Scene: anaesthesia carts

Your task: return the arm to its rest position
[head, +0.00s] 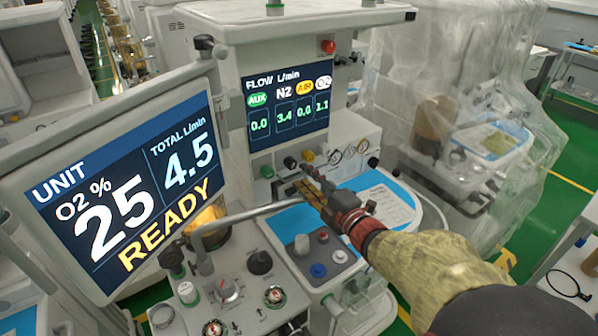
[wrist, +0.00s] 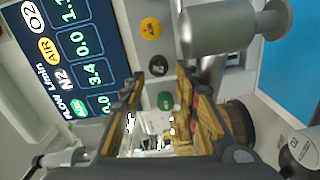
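My gripper (head: 309,186) is at the end of my arm, just in front of the row of flow knobs on the anaesthesia machine. In the wrist view my gripper (wrist: 158,85) has its two tan-and-black fingers apart, with nothing held between them. The green knob (wrist: 165,100) shows in the gap, with the black knob (wrist: 158,65) and the yellow knob (wrist: 151,28) beyond it. I cannot tell the exact distance from the fingertips to the knobs.
The flow screen (head: 287,111) stands above the knobs. The tilted unit screen (head: 131,186) reads READY at left. A grey metal tube (head: 250,213) runs close below my gripper. A plastic-draped machine (head: 455,115) stands at right. Green floor (head: 545,222) shows beyond.

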